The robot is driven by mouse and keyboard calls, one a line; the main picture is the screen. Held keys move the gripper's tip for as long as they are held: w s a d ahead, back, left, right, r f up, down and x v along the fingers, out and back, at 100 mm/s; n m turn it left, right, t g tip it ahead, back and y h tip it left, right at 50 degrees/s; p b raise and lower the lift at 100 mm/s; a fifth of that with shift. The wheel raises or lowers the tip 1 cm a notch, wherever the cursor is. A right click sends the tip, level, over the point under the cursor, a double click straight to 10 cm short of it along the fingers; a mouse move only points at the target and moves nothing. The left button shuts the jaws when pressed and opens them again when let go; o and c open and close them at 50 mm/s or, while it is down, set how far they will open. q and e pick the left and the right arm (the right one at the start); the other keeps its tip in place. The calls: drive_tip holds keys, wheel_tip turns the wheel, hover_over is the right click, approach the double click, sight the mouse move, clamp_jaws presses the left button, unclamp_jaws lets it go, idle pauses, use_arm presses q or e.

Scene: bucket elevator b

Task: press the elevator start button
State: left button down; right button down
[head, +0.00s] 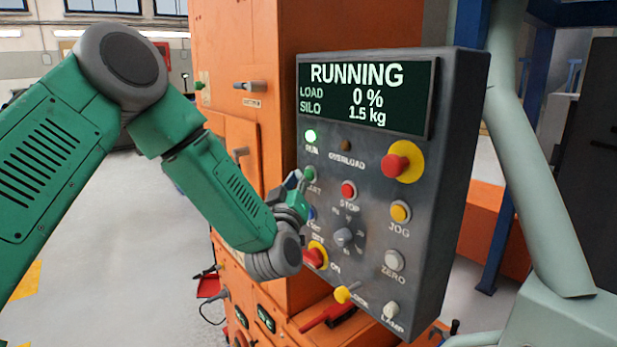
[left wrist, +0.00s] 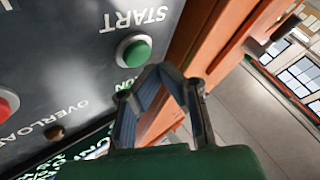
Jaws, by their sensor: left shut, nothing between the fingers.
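The display (head: 365,95) reads RUNNING, LOAD 0 %, SILO 1.5 kg. My left gripper (head: 299,181) is at the panel's left edge, close to the start button. In the left wrist view the START label is upside down beside the button (left wrist: 133,50), and the closed, empty fingertips (left wrist: 163,72) are just to its right. I cannot tell whether they touch it. My right gripper is not in view.
A red stop button (head: 349,190), a red knob on yellow (head: 398,167), a yellow jog button (head: 400,211) and a rotary selector (head: 343,237) are nearby on the panel. An orange cabinet (head: 300,25) stands behind it. A pale pipe (head: 540,190) rises at right.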

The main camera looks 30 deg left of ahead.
use_arm(q)
drive_tip(key=shift+s, duration=0.1)
drive_tip(key=shift+s+a, duration=0.3)
drive_tip(key=shift+s, duration=0.45)
drive_tip(key=shift+s+a, duration=0.35)
drive_tip(key=shift+s, duration=0.4)
drive_tip(key=shift+s+a, duration=0.3)
drive_tip(key=shift+s, duration=0.45)
drive_tip(key=s+d+f+m+g+h+b, duration=0.2)
drive_tip(key=s+d+f+g, duration=0.15)
drive_tip(key=f, duration=0.85)
drive_tip(key=s+d+f+m+g+h+b, duration=0.2)
drive_tip(key=s+d+f+m+g+h, duration=0.15)
drive_tip(key=f, duration=0.75)
drive_tip(key=s+d+f+m+g+h+b, duration=0.2)
drive_tip(key=s+f+b, duration=0.15)
drive_tip(key=f, duration=0.85)
drive_tip(key=s+f+m+g+b, duration=0.1)
drive_tip(key=s+f+g, duration=0.2)
drive_tip(key=s+f, duration=0.3)
drive_tip(key=s+f+g+b, duration=0.1)
drive_tip(key=s+f+g, duration=0.3)
drive_tip(key=s, duration=0.8)
drive_tip(key=s+f+m+g+b, duration=0.1)
drive_tip(key=s+f+g+b, duration=0.1)
drive_tip(key=s+f, duration=0.5)
drive_tip(key=shift+s+d+f+m+g, duration=0.4)
drive_tip(key=shift+s+g, duration=0.3)
drive_tip(key=shift+s, duration=0.2)
drive_tip(key=shift+w, duration=0.15)
